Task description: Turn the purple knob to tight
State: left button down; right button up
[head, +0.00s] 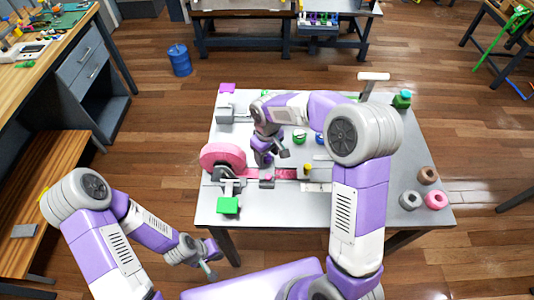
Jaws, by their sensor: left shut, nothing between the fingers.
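A small purple piece (227,88), which looks like the purple knob, is at the back left corner of the grey table, behind a grey block (224,115). Its turn position is too small to tell. My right gripper (272,160) is over the left middle of the table, close to a pink strap (285,173), in front of and to the right of the purple piece and apart from it. Its fingers are too small to read. My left gripper (210,269) is shut and empty, low in front of the table's near left edge.
A pink roll (222,157) and a green square piece (228,205) are on the table's left side. Several rings, one of them pink (435,200), lie at the right. A green object (402,98) is at the back right. My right arm crosses above the table's middle.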

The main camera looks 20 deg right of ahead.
aim_at(267, 156)
notch_tip(267, 156, up, 8)
jog(key=shift+f+p, duration=0.2)
jog(key=shift+p, duration=0.6)
jog(key=shift+r, duration=0.1)
